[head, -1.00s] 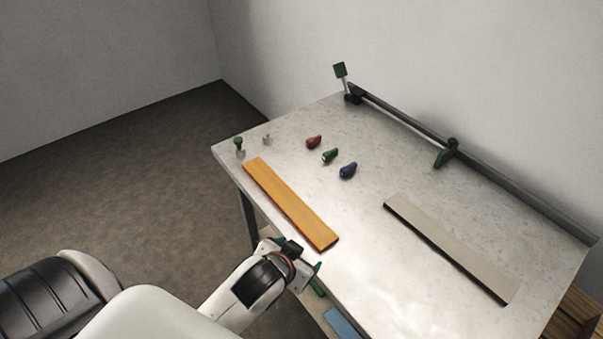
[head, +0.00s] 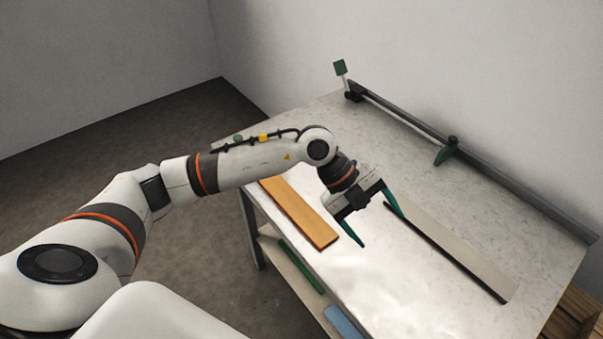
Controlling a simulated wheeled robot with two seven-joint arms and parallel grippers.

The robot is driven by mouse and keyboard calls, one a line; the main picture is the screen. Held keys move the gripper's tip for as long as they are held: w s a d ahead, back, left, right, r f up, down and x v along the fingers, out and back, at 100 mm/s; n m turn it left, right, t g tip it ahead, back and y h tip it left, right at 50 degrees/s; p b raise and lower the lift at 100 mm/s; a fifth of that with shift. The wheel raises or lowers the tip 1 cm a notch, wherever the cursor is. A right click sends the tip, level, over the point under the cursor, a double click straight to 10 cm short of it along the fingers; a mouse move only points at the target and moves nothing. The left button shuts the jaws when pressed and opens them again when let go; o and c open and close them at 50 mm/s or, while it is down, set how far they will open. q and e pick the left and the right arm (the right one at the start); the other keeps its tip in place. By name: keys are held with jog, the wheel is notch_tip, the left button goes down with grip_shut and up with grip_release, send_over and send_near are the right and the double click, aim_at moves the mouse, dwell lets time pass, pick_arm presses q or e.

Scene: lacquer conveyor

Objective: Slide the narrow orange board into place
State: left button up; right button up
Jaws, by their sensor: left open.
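The narrow orange board (head: 305,216) lies flat near the left front edge of the table; its far end is hidden behind my left arm. My left gripper (head: 377,228) is open and empty, with green fingers spread. It is over the table, just right of the board's near end, between that board and a grey board (head: 458,247). It looks apart from both, though its height over the table is hard to tell. My right gripper is not in view.
A dark rail (head: 480,165) runs along the table's back edge, with a green stop (head: 445,153) on it and a green flag-like piece (head: 340,68) at its far end. The light table (head: 400,300) is clear in front. A lower shelf holds green and blue pieces.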

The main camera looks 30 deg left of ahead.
pick_arm(q)
jog(key=w+a+f+n+y, duration=0.1)
jog(key=w+a+n+y, duration=0.15)
jog(key=a+y, duration=0.65)
jog(key=n, duration=0.2)
send_near(292, 203)
jog(key=s+d+r, duration=0.1)
jog(key=d+r, duration=0.2)
jog(key=shift+m, duration=0.25)
jog(key=f+p, duration=0.3)
jog(key=f, duration=0.8)
jog(key=shift+d+f, duration=0.2)
jog(key=c, duration=1.2)
jog(key=shift+w+a+b, duration=0.3)
jog(key=shift+a, duration=0.55)
jog(key=shift+w+a+b, duration=0.3)
jog(key=shift+w+a, duration=0.05)
jog(key=shift+a, duration=0.5)
